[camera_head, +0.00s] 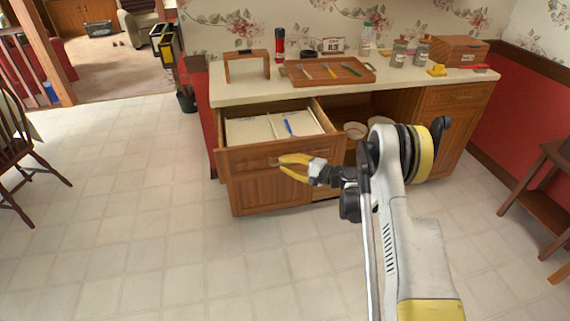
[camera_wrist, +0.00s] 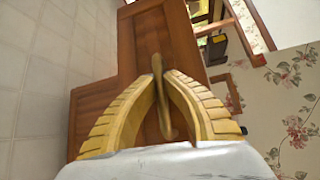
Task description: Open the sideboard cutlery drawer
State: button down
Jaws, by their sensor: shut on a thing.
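The sideboard (camera_head: 338,93) stands against the wall, and its upper left cutlery drawer (camera_head: 232,158) is pulled out. Inside the drawer lie a pale divided liner and a blue-handled piece of cutlery (camera_head: 289,127). My gripper (camera_head: 281,160) is at the drawer front. In the wrist view my gripper (camera_wrist: 163,75) has its yellow fingers closed around the drawer's handle (camera_wrist: 164,100). The handle is mostly hidden in the head view.
A wooden tray (camera_head: 365,73) with cutlery, a wooden stand, a red flashlight, jars and a wooden box (camera_head: 455,50) stand on the top. An open shelf with bowls (camera_head: 355,130) is right of the drawer. A chair (camera_head: 14,125) stands left; the floor (camera_head: 130,200) between is clear.

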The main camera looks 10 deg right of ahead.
jog(key=shift+a, duration=0.15)
jog(key=c, duration=1.5)
grip_release()
jog(key=v, duration=1.2)
jog(key=shift+w, duration=0.1)
